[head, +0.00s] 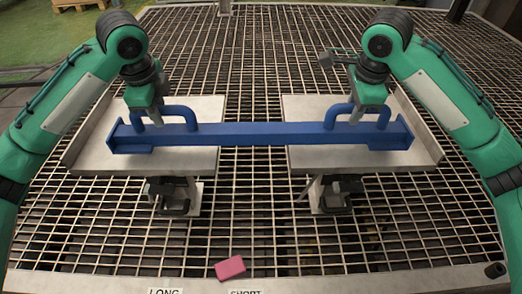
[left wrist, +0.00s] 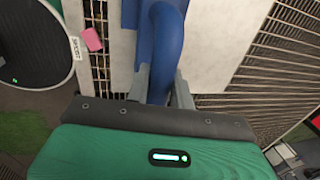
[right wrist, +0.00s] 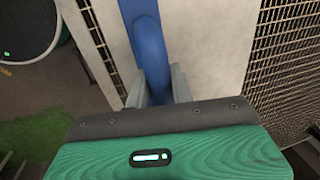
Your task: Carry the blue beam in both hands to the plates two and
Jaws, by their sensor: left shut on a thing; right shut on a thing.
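The blue beam (head: 262,134) lies level across the picture in the head view, with a looped handle near each end. Its left end is over the left grey plate (head: 95,160) and its right end over the right grey plate (head: 425,150). I cannot tell whether it touches them. My left gripper (head: 156,116) is shut on the left handle, a blue bar that also shows between its fingers in the left wrist view (left wrist: 163,45). My right gripper (head: 357,115) is shut on the right handle, which also shows in the right wrist view (right wrist: 150,45).
A pink block (head: 230,268) lies at the near edge, close to labels reading LONG and SHORT. Dark clamp-like fittings (head: 170,196) sit under the near sides of the plates. Open metal grating (head: 255,200) lies between and around the plates. A wooden pallet (head: 80,4) is far back left.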

